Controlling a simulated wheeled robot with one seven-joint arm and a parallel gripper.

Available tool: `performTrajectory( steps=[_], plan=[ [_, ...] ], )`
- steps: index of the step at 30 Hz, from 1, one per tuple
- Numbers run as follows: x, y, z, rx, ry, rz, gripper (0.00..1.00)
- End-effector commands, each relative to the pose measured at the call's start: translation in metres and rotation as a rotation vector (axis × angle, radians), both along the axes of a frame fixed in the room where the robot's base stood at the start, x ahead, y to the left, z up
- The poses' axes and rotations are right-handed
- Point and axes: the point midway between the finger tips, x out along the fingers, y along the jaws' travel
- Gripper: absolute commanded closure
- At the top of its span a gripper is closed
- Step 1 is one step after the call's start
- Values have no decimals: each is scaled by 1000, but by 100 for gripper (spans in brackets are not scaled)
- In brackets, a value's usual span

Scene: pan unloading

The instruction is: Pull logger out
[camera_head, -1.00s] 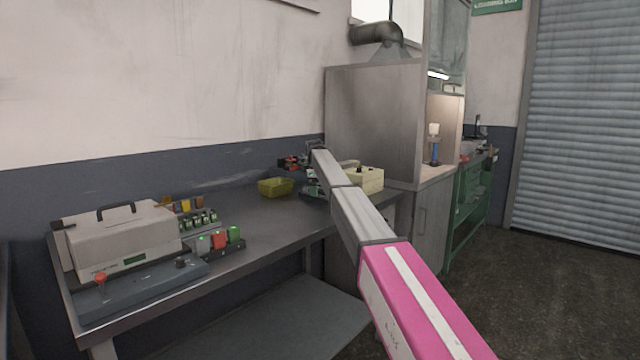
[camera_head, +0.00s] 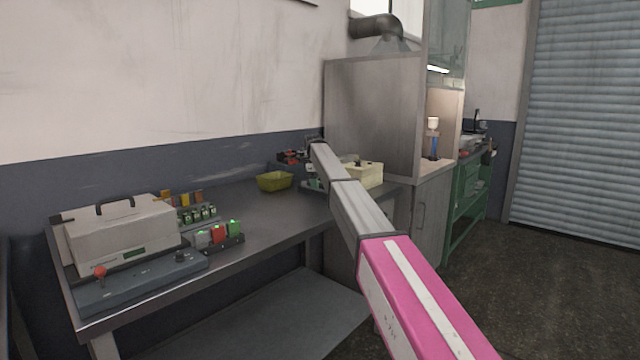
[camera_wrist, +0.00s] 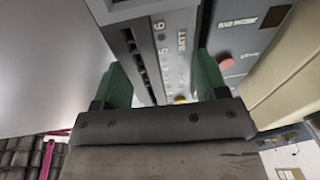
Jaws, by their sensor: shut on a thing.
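In the wrist view my gripper (camera_wrist: 161,80) has its two green fingers on either side of a grey boxy body, which I take to be the logger (camera_wrist: 148,55). It has a dark slotted side and a pale face marked with numbers and BATT. The gripper is shut on it. A yellow button (camera_wrist: 180,99) shows low between the fingers. In the head view the far end of my arm reaches the back of the bench, and the arm hides the gripper and most of what it holds.
A grey panel with a red button (camera_wrist: 226,61) lies close right of the fingers. The hood cabinet (camera_head: 372,115) stands right behind.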

Motion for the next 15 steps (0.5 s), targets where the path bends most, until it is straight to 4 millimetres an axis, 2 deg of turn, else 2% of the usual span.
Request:
performTrajectory(
  steps=[15],
  plan=[
    [1, 0, 9, -1, -2, 4, 60]
  ],
)
